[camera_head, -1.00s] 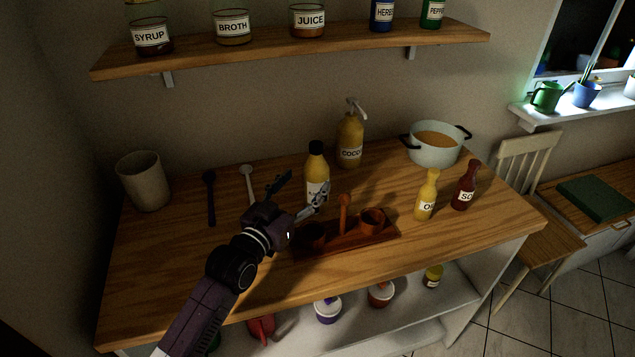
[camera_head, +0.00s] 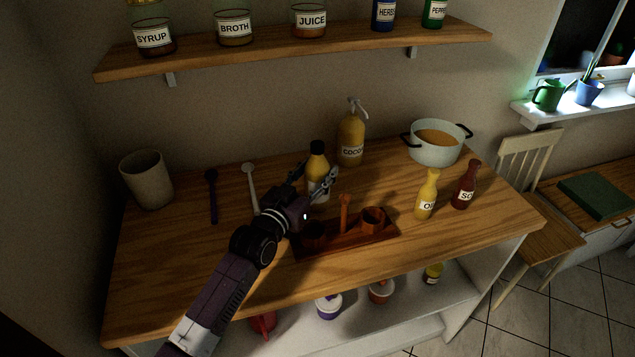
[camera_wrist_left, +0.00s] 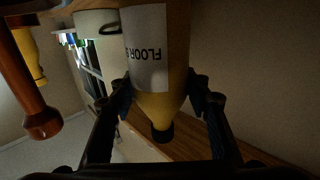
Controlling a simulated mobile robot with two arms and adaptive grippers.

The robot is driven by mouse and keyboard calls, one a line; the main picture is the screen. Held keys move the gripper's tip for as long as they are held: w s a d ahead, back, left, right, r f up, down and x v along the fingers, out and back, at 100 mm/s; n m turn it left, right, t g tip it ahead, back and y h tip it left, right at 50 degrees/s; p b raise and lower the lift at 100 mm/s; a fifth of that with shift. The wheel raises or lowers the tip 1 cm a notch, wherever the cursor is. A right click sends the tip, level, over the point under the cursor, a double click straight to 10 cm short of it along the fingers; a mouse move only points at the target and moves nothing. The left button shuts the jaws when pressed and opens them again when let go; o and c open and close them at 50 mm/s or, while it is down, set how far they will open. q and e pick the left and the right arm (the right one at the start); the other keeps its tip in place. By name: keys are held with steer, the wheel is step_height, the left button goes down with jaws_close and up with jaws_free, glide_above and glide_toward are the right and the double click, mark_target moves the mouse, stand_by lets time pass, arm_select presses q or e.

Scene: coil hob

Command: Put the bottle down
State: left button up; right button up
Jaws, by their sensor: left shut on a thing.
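The yellow bottle (camera_head: 318,167) with a black cap and a white label stands upright on or just above the wooden counter; I cannot tell if its base touches. My left gripper (camera_head: 316,185) has its fingers on both sides of the bottle and is shut on it. In the left wrist view the bottle (camera_wrist_left: 160,85) appears upside down between the two fingers, its label partly reading "FLOOR". Its lower part is partly hidden by the gripper in the head view. My right gripper is not in view.
A wooden tray (camera_head: 345,241) with cups and an upright piece is just in front of the bottle. A pump bottle (camera_head: 351,140) stands behind it, and a pot (camera_head: 434,151) farther right. Two sauce bottles stand at right. The counter's left front is clear.

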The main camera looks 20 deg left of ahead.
arm_select(q)
steer(key=c, duration=0.5)
steer(key=shift+r, duration=0.1)
steer(key=shift+c, duration=0.9)
